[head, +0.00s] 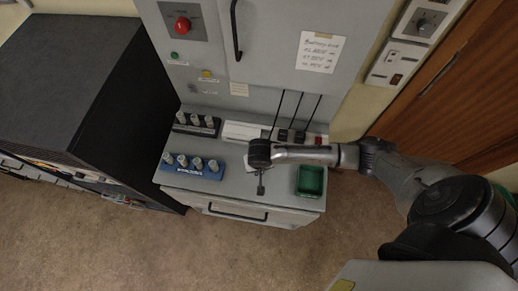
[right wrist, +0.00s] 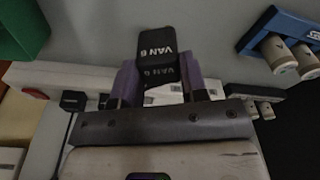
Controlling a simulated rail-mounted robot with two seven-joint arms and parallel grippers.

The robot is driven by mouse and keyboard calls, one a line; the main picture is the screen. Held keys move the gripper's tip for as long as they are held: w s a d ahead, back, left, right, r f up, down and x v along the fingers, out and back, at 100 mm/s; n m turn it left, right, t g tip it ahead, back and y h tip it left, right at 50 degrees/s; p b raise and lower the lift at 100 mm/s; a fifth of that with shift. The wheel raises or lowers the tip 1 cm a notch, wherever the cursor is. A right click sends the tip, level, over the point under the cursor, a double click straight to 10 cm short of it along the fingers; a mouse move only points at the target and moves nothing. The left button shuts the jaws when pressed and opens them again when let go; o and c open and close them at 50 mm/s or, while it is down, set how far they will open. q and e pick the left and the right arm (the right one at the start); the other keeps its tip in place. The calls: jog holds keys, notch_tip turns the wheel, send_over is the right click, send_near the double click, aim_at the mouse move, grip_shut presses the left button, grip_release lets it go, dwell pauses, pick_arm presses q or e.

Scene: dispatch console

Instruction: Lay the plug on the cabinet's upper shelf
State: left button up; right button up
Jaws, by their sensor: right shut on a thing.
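My right gripper (head: 261,172) hangs over the desk shelf of the grey console cabinet, between the blue rack and the green tray. In the right wrist view its purple fingers (right wrist: 163,88) are shut on a black plug (right wrist: 160,38) with white "VAN" lettering and a digit. The plug's dark end (head: 261,189) shows below the gripper in the head view. The cabinet (head: 285,89) has an upper door (head: 270,55) with a black handle; it looks closed, and no upper shelf inside can be seen. My left gripper is not in view.
A blue rack (head: 188,172) and a black rack (head: 205,131) of grey cylinders stand left. A green tray (head: 310,181) stands right. Black cords (head: 297,109) run down to sockets behind the gripper. A dark cabinet (head: 85,85) stands far left.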

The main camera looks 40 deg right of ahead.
jog(key=shift+f, duration=1.9)
jog(key=shift+f, duration=0.15)
jog(key=o, duration=0.9)
jog(key=r, duration=0.4)
jog(key=s+r, duration=0.1)
jog(key=r, duration=0.7)
jog(key=shift+s+a+r, duration=0.1)
jog(key=shift+s+a, duration=0.05)
jog(key=shift+a, duration=0.2)
jog(key=s+a+n+t+y, duration=0.1)
jog(key=s+a+n+y, duration=0.1)
jog(key=s+a+n, duration=0.45)
jog(key=shift+n+t+h, duration=0.5)
jog(key=shift+n+t, duration=0.2)
jog(key=shift+n, duration=0.25)
jog(key=s+d, duration=0.1)
jog(key=s, duration=0.2)
jog(key=s+d+r, duration=0.1)
jog(key=s, duration=0.3)
jog(key=s+d, duration=0.2)
jog(key=s, duration=0.1)
jog(key=shift+s+d+r, duration=0.1)
jog(key=shift+s+r, duration=0.25)
jog(key=shift+r, duration=0.05)
